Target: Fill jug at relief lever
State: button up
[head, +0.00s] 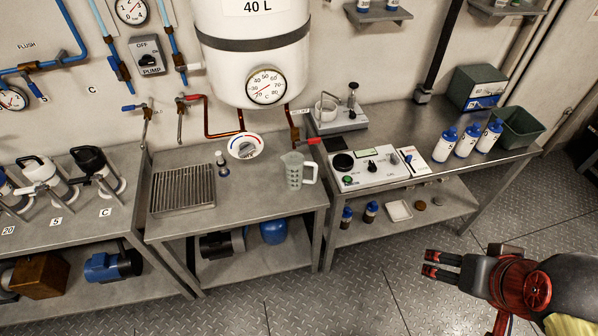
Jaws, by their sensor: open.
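A clear measuring jug (295,171) stands upright on the middle metal bench (240,207), its handle to the right. Its contents cannot be made out. Just above it, a red lever (307,140) sits on a valve at the end of a copper pipe below the white 40 L tank (252,50). A small label beside this lever is partly readable. My gripper (431,264) is at the lower right, over the floor, its fingers pointing left. It is open and empty, well apart from the jug and the lever.
A drain grate (183,189), a white dial (245,146) and a small bottle (222,163) share the bench. An instrument box (366,168), blue-white bottles (467,141) and a green bin (516,128) stand on the right bench. The floor (400,290) before the benches is clear.

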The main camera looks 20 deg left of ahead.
aim_at(316, 140)
jog(key=i+j, duration=0.25)
jog(key=i, duration=0.15)
jog(key=i+j, duration=0.2)
jog(key=i, duration=0.25)
